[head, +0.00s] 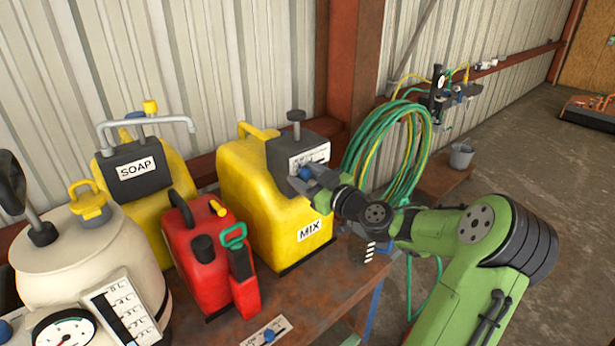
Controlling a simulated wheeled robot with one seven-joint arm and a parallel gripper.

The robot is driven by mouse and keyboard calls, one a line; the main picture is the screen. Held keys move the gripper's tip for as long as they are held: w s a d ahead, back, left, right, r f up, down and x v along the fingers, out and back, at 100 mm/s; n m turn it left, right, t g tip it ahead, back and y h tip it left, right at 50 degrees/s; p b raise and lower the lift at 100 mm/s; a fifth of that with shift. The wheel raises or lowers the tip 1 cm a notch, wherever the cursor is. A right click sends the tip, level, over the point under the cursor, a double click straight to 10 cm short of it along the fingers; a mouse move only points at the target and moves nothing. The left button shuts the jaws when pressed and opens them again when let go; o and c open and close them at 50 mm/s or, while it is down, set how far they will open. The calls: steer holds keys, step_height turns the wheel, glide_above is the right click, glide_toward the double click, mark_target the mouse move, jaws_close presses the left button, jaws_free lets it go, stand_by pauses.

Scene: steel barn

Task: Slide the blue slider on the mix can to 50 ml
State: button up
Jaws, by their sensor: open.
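The mix can (262,205) is a large yellow can with a MIX label, standing at the right end of the bench. A dark grey block with a white scale plate (318,155) and a black knob on top sits on its upper right. The blue slider (305,173) shows at the lower left of the scale. My gripper (310,178) is open, with its fingers at the blue slider. I cannot tell whether they touch it. The fingers hide part of the scale, and its markings are too small to read.
A red can (200,262) stands left of the mix can. A yellow soap can (175,190) and a cream tank (85,250) with a gauge are farther left. Green hose coils (385,150) hang behind my arm. A grey bucket (461,156) stands at the right.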

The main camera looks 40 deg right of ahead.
steer(key=shift+s+d+f, duration=0.1)
steer(key=shift+s+d, duration=0.05)
steer(key=shift+s, duration=0.25)
steer(key=s+b, duration=0.2)
steer(key=s, duration=1.3)
